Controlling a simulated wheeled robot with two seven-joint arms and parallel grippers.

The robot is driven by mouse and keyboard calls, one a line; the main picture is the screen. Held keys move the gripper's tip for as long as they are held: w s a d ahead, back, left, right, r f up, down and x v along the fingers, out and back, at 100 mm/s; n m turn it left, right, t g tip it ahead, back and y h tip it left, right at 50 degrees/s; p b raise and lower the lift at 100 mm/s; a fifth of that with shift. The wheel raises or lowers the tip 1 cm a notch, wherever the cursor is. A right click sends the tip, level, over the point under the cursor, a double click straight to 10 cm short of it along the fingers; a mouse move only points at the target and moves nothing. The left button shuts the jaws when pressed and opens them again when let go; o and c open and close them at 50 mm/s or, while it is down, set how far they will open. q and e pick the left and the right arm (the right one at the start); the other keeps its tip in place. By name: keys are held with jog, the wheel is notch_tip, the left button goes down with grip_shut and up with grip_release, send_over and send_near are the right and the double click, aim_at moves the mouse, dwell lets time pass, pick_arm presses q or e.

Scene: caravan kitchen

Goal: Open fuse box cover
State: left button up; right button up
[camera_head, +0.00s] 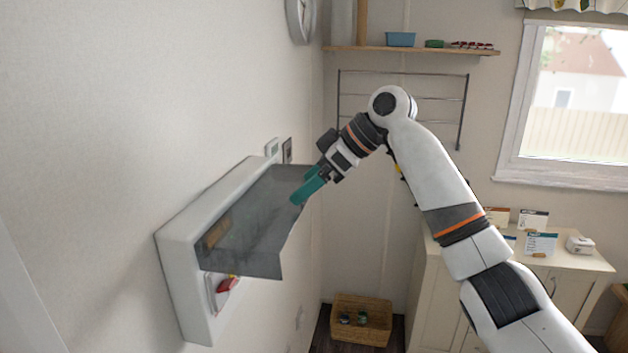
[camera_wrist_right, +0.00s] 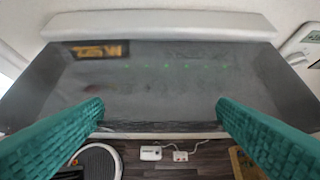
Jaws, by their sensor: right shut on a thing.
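The white fuse box (camera_head: 190,232) is mounted on the left wall. Its smoky see-through cover (camera_head: 262,228) stands tilted out from the box, with the lower part of the box uncovered beneath it. Red and yellow parts (camera_head: 226,285) show there. My right gripper (camera_head: 300,192) is at the cover's outer right edge, its teal fingers shut on the cover. In the right wrist view the cover (camera_wrist_right: 180,85) spans the picture between and beyond the two fingers (camera_wrist_right: 160,108), with an orange label and green dots showing on or through it. My left gripper is out of view.
A wall shelf (camera_head: 400,49) and wire rack (camera_head: 440,75) are behind my right arm. A cabinet (camera_head: 570,262) with boxes stands at the right. A wicker basket (camera_head: 375,335) is on the floor below. Small wall devices (camera_head: 272,147) sit just beyond the fuse box.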

jog(key=shift+s+a+f, duration=0.1)
jog(key=shift+a+f, duration=0.05)
jog(key=shift+f, duration=0.15)
jog(key=o, duration=1.2)
jog(key=shift+c, duration=0.2)
jog(key=shift+o, duration=0.8)
jog(key=shift+a+r, duration=0.1)
jog(key=shift+a, duration=0.25)
jog(key=b+v, duration=0.3)
jog(key=v, duration=0.9)
jog(key=shift+w+b, duration=0.2)
jog(key=shift+b, duration=0.1)
